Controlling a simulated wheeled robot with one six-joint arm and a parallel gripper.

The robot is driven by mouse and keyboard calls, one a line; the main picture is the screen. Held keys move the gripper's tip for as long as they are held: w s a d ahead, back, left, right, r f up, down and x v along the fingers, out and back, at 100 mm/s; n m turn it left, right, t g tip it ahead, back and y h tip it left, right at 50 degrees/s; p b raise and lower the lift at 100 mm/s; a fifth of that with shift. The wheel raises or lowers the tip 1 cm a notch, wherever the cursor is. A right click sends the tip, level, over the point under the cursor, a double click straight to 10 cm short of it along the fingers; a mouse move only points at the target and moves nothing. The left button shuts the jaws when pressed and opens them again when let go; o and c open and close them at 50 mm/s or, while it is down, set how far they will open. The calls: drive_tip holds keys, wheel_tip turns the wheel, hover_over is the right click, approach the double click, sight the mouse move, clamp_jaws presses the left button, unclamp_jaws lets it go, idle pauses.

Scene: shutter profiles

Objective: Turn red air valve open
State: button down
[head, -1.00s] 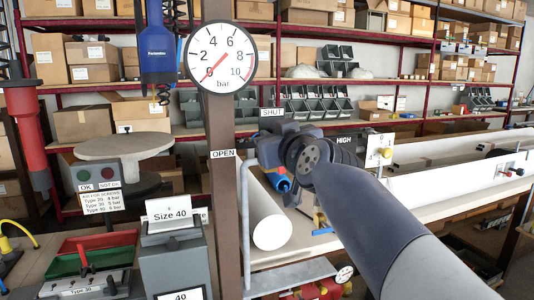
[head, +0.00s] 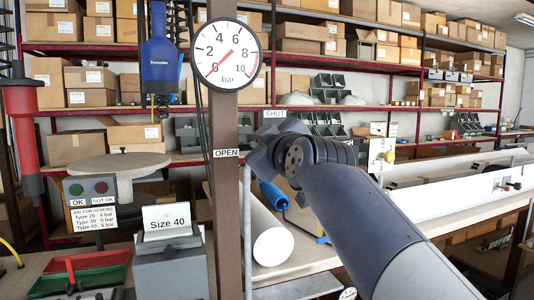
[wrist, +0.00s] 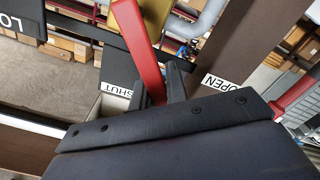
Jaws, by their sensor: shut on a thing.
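The red valve lever (wrist: 138,38) runs down from a brass-yellow valve body (wrist: 155,12) in the wrist view. My gripper (wrist: 157,88) is shut on the lever, with one dark finger on each side of it. The SHUT label (wrist: 120,92) is left of the fingers and the OPEN label (wrist: 221,92) is right of them. In the head view my gripper (head: 262,155) is beside the brown post, between the SHUT label (head: 275,113) and the OPEN label (head: 226,153). The lever is hidden there behind my gripper and wrist.
A pressure gauge (head: 226,54) on the brown post (head: 227,190) has its needle at 0. A blue tool (head: 160,55) hangs to the left. A white roll (head: 272,243) lies below my arm. A grey Size 40 box (head: 170,265) stands at lower left.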

drive_tip(key=f+n+b, duration=0.1)
drive_tip(key=a+n, duration=0.1)
drive_tip(key=shift+s+a+f+n+b, duration=0.1)
drive_tip(key=shift+s+f+n+b, duration=0.1)
drive_tip(key=shift+f+n+b, duration=0.2)
drive_tip(key=shift+s+a+f+n+b, duration=0.15)
drive_tip(key=shift+f+n+b, duration=0.4)
drive_tip(key=shift+n, duration=0.7)
drive_tip(key=shift+w+a+f+n+b, duration=0.15)
drive_tip(key=shift+f+n+b, duration=0.4)
drive_tip(key=shift+n, duration=0.65)
drive_tip(key=shift+s+a+f+n+b, duration=0.15)
drive_tip(key=shift+a+f+n+b, duration=0.35)
drive_tip(key=shift+n, duration=0.75)
drive_tip(key=shift+d+f, duration=0.2)
drive_tip(key=shift+d, duration=0.05)
drive_tip(key=c, duration=1.4)
unclamp_jaws()
drive_tip(key=shift+r, duration=0.1)
drive_tip(key=shift+s, duration=0.15)
